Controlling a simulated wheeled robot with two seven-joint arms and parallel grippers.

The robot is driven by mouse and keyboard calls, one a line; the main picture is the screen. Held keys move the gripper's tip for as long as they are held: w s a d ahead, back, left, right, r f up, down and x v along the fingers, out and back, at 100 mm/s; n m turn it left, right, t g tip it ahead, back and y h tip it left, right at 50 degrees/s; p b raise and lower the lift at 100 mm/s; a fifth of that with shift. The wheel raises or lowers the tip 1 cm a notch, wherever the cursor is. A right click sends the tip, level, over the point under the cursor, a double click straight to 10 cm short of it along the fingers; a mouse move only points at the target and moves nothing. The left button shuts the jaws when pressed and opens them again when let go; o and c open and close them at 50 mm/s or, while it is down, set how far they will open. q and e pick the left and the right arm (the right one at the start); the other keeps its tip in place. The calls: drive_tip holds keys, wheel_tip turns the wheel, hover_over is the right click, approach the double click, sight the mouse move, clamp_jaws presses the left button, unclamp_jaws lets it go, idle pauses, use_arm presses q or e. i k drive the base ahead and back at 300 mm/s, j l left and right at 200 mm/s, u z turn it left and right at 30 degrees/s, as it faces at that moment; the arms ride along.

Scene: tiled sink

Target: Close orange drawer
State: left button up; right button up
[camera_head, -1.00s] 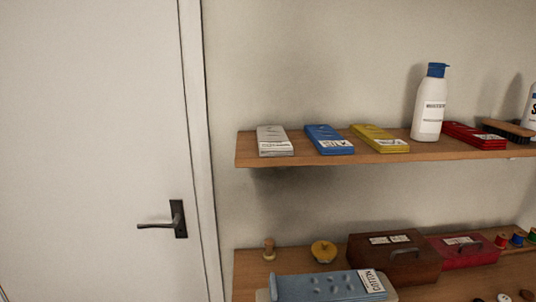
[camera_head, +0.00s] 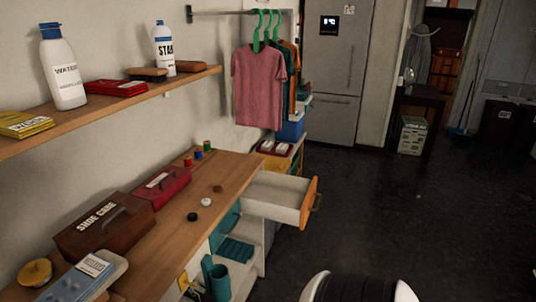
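The orange drawer (camera_head: 309,203) is pulled well out from under the far end of the wooden counter. It has an orange front, pale sides and a small handle (camera_head: 316,203) on the front's outer face. Its inside looks empty. Neither of my grippers shows in the head view. A white and black rounded part at the bottom edge appears to be mine.
The wooden counter (camera_head: 171,222) holds a shoe care box (camera_head: 107,222), a red box (camera_head: 161,186) and several small items. A shelf (camera_head: 118,106) with bottles hangs above. Shirts (camera_head: 259,86) hang behind the drawer. Dark floor (camera_head: 400,215) lies clear to the right.

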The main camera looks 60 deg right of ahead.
sight(277, 197)
drive_tip(key=k+l+z, duration=0.1)
drive_tip(key=z, duration=2.25)
